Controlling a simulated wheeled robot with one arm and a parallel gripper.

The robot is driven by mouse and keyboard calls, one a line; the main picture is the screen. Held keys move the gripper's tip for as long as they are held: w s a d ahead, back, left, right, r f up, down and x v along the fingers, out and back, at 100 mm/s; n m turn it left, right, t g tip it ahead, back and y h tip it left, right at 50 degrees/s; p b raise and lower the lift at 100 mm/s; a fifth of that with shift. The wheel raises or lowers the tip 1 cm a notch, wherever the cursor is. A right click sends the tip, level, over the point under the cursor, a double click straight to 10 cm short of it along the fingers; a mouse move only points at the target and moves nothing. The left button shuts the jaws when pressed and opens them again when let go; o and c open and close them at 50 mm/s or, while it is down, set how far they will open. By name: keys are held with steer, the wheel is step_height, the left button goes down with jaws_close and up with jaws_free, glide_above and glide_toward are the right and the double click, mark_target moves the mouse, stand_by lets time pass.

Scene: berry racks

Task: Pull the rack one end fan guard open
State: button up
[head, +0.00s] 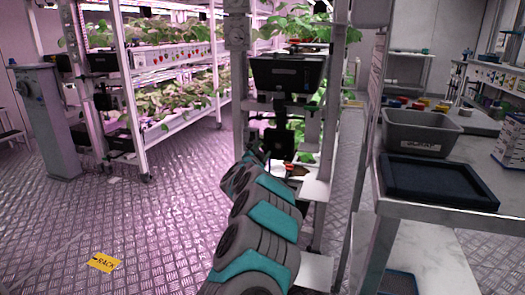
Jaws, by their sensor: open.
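The end of the near plant rack (240,85) stands just ahead of my arm. A dark unit (280,143) is mounted low on this rack end, under a black box (287,73). It may be the fan guard, but I cannot make out a frame, hinge or handle, nor whether it is open. My arm reaches up from the bottom centre, and my gripper (266,158) is at its far end, close to the dark unit's lower left. The gripper is open, but its fingers are small and mostly hidden by my wrist. I cannot tell whether it touches the unit.
Another plant rack (145,120) stands at the left beside a grey pedestal (45,120). A metal bench (440,205) at the right holds a grey bin (420,132) and a dark tray (440,182). A yellow tag (103,263) lies on the open floor at the left.

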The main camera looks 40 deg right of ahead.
jaws_close()
stand_by(0.6)
stand_by(0.9)
